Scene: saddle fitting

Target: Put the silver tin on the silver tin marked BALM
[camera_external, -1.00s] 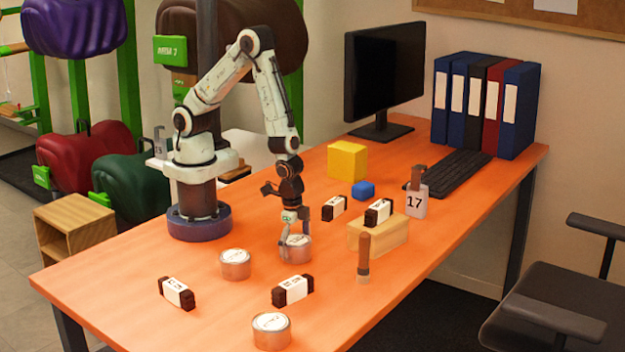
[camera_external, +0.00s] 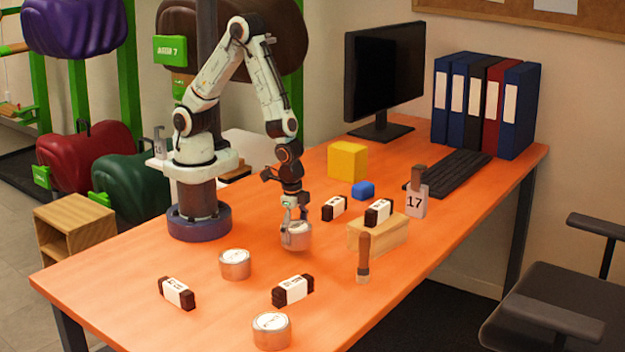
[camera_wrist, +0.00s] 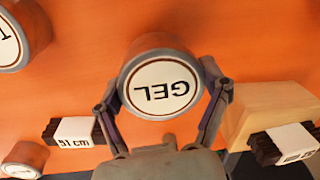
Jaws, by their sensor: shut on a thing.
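My gripper (camera_external: 296,226) is shut on a silver tin (camera_external: 298,240), gripping it by its sides a little above the orange table. In the wrist view this tin (camera_wrist: 160,82) has a white lid reading GEL, upside down, between my two fingers. Two other silver tins stand on the table in the external view: one left of the held tin (camera_external: 235,265) and one at the front (camera_external: 271,332). Two tins also show partly in the wrist view, at upper left (camera_wrist: 12,42) and lower left (camera_wrist: 24,160). I cannot read BALM on either.
Labelled dark bars lie on the table (camera_external: 177,292), (camera_external: 293,290), (camera_external: 334,208); another (camera_external: 379,211) rests on a wooden block (camera_external: 385,237). A brown-handled tool (camera_external: 363,258) stands right of my gripper.

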